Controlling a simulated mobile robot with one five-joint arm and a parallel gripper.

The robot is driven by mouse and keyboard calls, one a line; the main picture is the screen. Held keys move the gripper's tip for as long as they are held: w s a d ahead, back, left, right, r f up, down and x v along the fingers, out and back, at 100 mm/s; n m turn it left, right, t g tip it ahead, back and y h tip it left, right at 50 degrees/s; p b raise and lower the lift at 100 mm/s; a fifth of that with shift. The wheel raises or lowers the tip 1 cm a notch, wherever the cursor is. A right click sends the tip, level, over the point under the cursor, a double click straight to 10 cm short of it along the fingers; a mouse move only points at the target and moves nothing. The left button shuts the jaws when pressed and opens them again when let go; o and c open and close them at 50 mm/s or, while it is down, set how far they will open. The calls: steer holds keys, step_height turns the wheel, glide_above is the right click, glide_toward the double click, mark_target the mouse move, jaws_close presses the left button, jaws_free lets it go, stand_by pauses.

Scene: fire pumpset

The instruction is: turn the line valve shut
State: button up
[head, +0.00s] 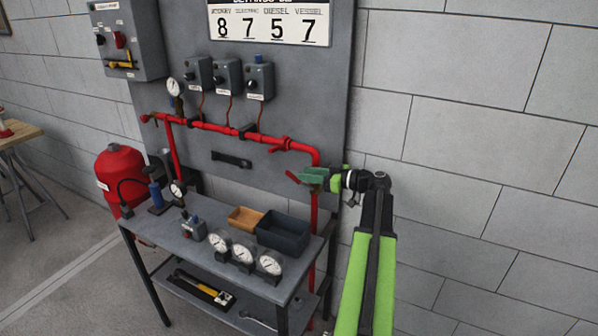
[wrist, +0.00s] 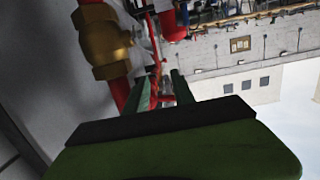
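The line valve has a brass body (wrist: 104,42) on the red pipe, at the upper left of the wrist view. Its red lever (head: 293,177) sticks out to the left of my gripper in the head view. My gripper (head: 314,175) is at the valve on the vertical red pipe and hides most of the valve body there. In the wrist view the two green fingers of my gripper (wrist: 160,92) stand apart, with red lever (wrist: 155,90) showing in the gap. I cannot tell whether either finger touches it.
Another red-handled valve (head: 280,145) sits on the horizontal red pipe (head: 215,127) to the upper left. A workbench (head: 205,208) below carries several gauges, an orange tray (head: 244,217) and a dark bin (head: 283,234). The block wall (head: 480,130) on the right is bare.

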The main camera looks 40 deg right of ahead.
steer(key=p+v, duration=0.1)
steer(key=v, duration=1.2)
steer(key=shift+p, duration=0.4)
steer(key=shift+w+d+r, duration=0.1)
steer(key=shift+r, duration=0.05)
